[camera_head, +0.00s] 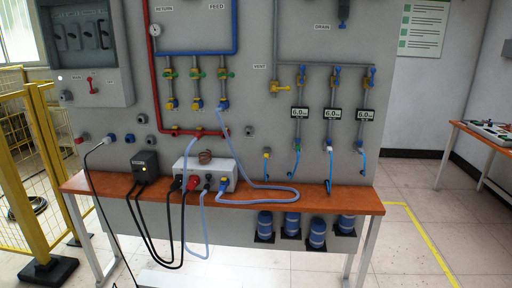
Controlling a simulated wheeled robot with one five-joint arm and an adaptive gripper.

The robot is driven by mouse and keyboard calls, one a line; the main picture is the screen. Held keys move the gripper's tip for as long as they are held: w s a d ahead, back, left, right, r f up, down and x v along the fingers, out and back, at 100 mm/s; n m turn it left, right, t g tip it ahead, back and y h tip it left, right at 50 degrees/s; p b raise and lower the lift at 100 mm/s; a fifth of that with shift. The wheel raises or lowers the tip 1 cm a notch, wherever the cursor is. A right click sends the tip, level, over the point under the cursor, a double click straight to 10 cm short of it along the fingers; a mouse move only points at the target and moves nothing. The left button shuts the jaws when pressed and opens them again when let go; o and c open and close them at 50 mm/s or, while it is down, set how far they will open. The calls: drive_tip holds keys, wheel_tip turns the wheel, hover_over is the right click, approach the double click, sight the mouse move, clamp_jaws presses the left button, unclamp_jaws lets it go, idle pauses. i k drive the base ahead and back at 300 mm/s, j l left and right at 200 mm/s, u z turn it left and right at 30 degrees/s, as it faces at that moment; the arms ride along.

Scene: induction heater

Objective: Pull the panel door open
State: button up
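A grey electrical panel box (88,85) is mounted at the upper left of the large grey board. Its upper part has a window-like door (80,35) with several dark switches behind it. The door looks closed, but its edges and handle are too small to tell. A red switch lever (94,85) sits on the box below the door. My gripper is not in view.
An orange bench (300,199) below the board holds a dark box (145,165) and a white heater unit (205,174), with hanging cables. A yellow fence (38,170) stands at the left, near the panel. Floor at the right (420,220) is clear.

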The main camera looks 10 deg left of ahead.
sight(99, 20)
drive_tip(key=i+j+u, duration=0.1)
drive_tip(key=i+u, duration=0.4)
drive_tip(key=i+l+u, duration=0.1)
drive_tip(key=i+u, duration=0.4)
drive_tip(key=i+l+u, duration=0.3)
drive_tip(key=i+u, duration=0.15)
drive_tip(key=i, duration=0.15)
drive_tip(key=i+j+u, duration=0.25)
drive_tip(key=u, duration=0.25)
drive_tip(key=i+u, duration=1)
drive_tip(key=i+l+u, duration=0.25)
drive_tip(key=u, duration=0.25)
